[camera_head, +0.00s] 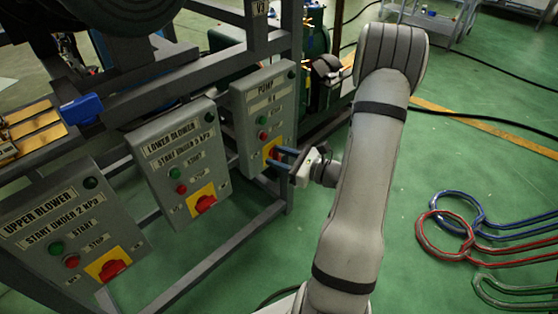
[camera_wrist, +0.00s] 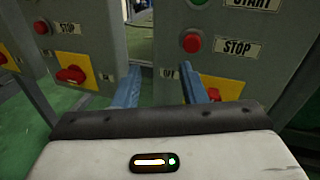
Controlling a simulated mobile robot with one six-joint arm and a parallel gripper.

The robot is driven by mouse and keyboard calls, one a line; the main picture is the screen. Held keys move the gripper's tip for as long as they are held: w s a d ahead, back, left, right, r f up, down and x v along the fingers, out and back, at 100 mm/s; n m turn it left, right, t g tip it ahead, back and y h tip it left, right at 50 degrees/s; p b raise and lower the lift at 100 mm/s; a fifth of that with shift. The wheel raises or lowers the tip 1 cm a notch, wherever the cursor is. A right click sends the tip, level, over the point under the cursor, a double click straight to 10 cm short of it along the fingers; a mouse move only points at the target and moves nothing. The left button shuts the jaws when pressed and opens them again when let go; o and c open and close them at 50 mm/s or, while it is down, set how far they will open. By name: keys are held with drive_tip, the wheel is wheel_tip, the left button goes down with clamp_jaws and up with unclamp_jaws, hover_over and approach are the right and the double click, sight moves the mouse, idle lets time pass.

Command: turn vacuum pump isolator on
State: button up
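The pump box (camera_head: 253,108) is a grey panel labelled PUMP with green and red buttons. Its isolator (camera_head: 271,147) is a red knob on a yellow plate at the lower right, partly hidden by my fingers. My gripper (camera_head: 282,157) is open, with its blue fingers pointing at the box close to the isolator. In the wrist view the fingers are apart, with nothing between them. There the pump isolator (camera_wrist: 214,94) shows just right of the right finger, and is partly covered by it. I cannot tell whether a finger touches it.
The lower blower box (camera_head: 172,150), with its own red isolator (camera_head: 204,203), is left of the pump box. The upper blower box (camera_head: 75,222) is further left. A grey metal frame (camera_head: 262,222) runs below. Coiled hoses (camera_head: 445,232) lie on the green floor at right.

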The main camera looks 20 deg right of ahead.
sight(277, 154)
drive_tip(key=d+f+m+t+h+b, duration=0.1)
drive_tip(key=d+f+m+t+h, duration=0.25)
drive_tip(key=d+f, duration=0.3)
drive_tip(key=w+a+m+b, duration=0.1)
drive_tip(key=w+a, duration=0.1)
drive_tip(key=w, duration=0.5)
drive_tip(key=shift+w+a+r, duration=0.2)
drive_tip(key=shift+w+r, duration=0.05)
drive_tip(key=shift+r, duration=0.15)
drive_tip(key=shift+g+h, duration=0.25)
clamp_jaws()
